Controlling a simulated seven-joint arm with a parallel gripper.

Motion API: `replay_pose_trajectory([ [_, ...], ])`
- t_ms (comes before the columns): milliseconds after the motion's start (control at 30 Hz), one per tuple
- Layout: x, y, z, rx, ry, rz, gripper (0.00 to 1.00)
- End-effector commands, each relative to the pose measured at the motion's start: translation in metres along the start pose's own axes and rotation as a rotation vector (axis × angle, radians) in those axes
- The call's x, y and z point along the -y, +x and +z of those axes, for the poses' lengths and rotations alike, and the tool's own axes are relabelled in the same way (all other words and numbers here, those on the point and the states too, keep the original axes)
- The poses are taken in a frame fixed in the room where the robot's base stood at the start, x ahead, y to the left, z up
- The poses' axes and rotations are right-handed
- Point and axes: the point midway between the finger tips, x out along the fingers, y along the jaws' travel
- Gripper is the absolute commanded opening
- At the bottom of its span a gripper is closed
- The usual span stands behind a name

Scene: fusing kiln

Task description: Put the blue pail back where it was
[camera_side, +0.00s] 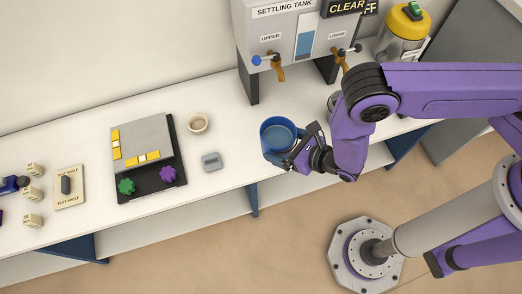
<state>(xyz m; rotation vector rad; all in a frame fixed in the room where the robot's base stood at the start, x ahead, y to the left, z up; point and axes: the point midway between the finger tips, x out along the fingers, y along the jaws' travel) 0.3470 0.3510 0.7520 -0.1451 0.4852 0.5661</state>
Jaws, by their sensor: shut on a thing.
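The blue pail (277,134) is a round, open-topped container with a blue rim, and its inside looks grey-blue. My gripper (293,154) is shut on the right front side of the pail. The pail looks upright, near the front edge of the white bench, in front of the settling tank (302,47). I cannot tell whether it touches the bench or hangs just above it. The gripper's fingers hide part of its lower right side.
A small beige cup (197,123) and a grey block (211,161) sit left of the pail. Further left is a black-based panel (150,185) with green and purple knobs. The tank's two taps hang above the bench. A yellow-topped container (402,30) stands at back right.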

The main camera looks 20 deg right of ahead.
Motion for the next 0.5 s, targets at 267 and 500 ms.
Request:
replay_pose_trajectory([
  [267, -0.008, 0.045, -0.009, 0.004, 0.001, 0.000, 0.34],
  [500, -0.012, 0.074, -0.021, 0.004, 0.002, -0.001, 0.34],
])
